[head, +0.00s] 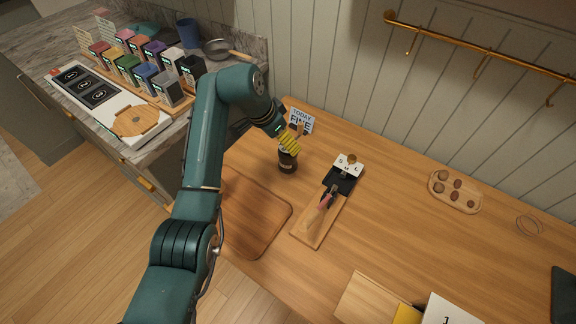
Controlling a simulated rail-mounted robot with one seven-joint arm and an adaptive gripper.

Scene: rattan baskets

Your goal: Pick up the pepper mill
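A small dark brown, upright item (287,162), possibly the pepper mill, stands on the wooden counter in the head view. It has a pale mark near its top, and its upper part is partly hidden by my gripper. My gripper (291,142) has yellow fingers and reaches down from the upper left, right at the top of this dark item. Whether the fingers touch it or are around it cannot be told. The finger gap is too small to see.
A sign reading "TODAY" (301,121) stands just behind my gripper. A cutting board (252,212) lies in front, and a narrow board (318,222) with a black tray (343,181) to the right. A round-holed wooden tray (455,191) lies farther right. Counter between is clear.

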